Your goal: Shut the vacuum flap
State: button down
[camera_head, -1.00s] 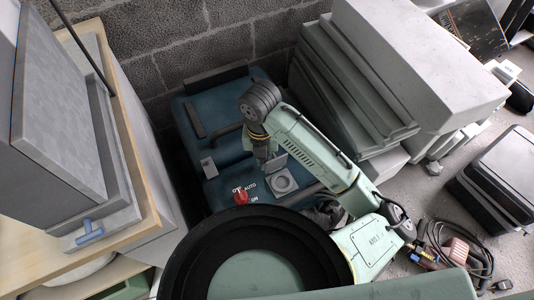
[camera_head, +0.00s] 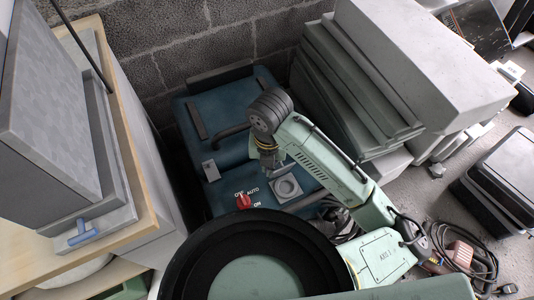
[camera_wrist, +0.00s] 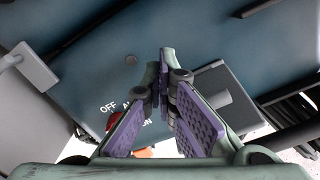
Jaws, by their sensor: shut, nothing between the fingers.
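The blue vacuum (camera_head: 240,170) stands by the block wall, with a grey square inlet (camera_head: 287,188) on its top. The inlet's round opening is uncovered, so the flap stands open. The flap itself is mostly hidden behind my gripper in the head view. In the wrist view a grey plate (camera_wrist: 218,82), which looks like the flap, is just right of the fingers; I cannot tell if they touch it. My gripper (camera_head: 269,163) is shut and empty at the far edge of the inlet. Its closed fingertips show in the wrist view (camera_wrist: 167,62).
A red knob (camera_head: 243,201) sits left of the inlet. Stacked grey slabs (camera_head: 355,95) stand close on the right, and a wooden-edged bench (camera_head: 135,165) on the left. A dark round rim (camera_head: 190,258) is in front.

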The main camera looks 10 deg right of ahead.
aim_at(271, 176)
jog(key=shift+s+d+f+g, duration=0.15)
jog(key=shift+s+d+g, duration=0.05)
jog(key=shift+s, duration=0.55)
jog(key=shift+s+d+f+g, duration=0.1)
jog(key=shift+s+d+g, duration=0.1)
jog(key=shift+s, duration=0.55)
jog(key=shift+r, duration=0.15)
jog(key=shift+w+r+p, duration=0.15)
jog(key=shift+r+p, duration=0.25)
jog(key=shift+r, duration=0.15)
notch_tip(271, 176, up, 2)
jog(key=shift+w+r+p, duration=0.15)
jog(key=shift+r+p, duration=0.1)
jog(key=shift+p, duration=0.5)
jog(key=shift+w+r+p, duration=0.25)
jog(key=shift+r+p, duration=0.25)
jog(key=shift+r, duration=0.1)
jog(key=r+p, duration=0.2)
jog(key=w+r+p, duration=0.1)
jog(key=r, duration=0.1)
jog(key=shift+a+r, duration=0.1)
jog(key=shift+a, duration=0.25)
